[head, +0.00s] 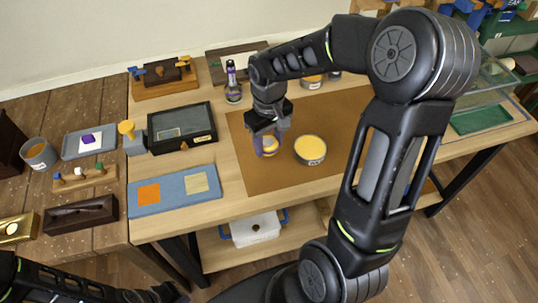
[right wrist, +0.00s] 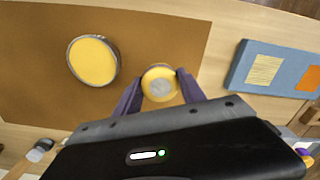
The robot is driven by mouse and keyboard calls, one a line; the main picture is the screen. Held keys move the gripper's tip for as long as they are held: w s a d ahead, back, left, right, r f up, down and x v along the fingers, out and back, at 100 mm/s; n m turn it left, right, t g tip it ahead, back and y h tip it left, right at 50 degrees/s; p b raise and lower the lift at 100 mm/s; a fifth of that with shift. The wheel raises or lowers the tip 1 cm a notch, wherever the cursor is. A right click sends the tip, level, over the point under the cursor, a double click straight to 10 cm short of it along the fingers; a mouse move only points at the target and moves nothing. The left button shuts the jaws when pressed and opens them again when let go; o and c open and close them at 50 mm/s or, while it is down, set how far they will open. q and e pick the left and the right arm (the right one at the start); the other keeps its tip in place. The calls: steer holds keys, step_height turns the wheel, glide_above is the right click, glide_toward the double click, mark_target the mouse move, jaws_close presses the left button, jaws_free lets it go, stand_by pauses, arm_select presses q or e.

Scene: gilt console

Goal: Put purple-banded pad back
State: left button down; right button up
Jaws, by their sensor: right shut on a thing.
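My right gripper (head: 267,147) is over the left part of the brown mat (head: 285,178), its fingers pointing down. It is shut on a small round yellow pad (right wrist: 159,84) with a grey centre, held between the two purple fingertips in the right wrist view. The pad shows partly in the head view (head: 271,143). The fingers cover its sides, so I cannot make out a purple band. I cannot tell whether it touches the mat. My left arm shows at the lower left; its gripper (head: 168,293) is dark and partly cut off, its jaws unclear.
A round yellow-topped tin (head: 310,150) stands on the mat right of my gripper. A blue board (head: 174,193) with orange and tan squares lies left. Behind are a dark framed case (head: 181,127) and a bottle (head: 232,82). A grey tray (head: 90,141) with a purple-and-white item is far left.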

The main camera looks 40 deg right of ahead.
mark_target(269, 163)
steer(key=shift+f, duration=1.05)
steer(key=shift+f, duration=1.9)
steer(key=shift+f, duration=0.2)
steer(key=o, duration=1.3)
steer(key=shift+r, duration=0.1)
steer(key=shift+r, duration=0.1)
step_height(269, 163, up, 12)
steer(key=shift+r, duration=0.1)
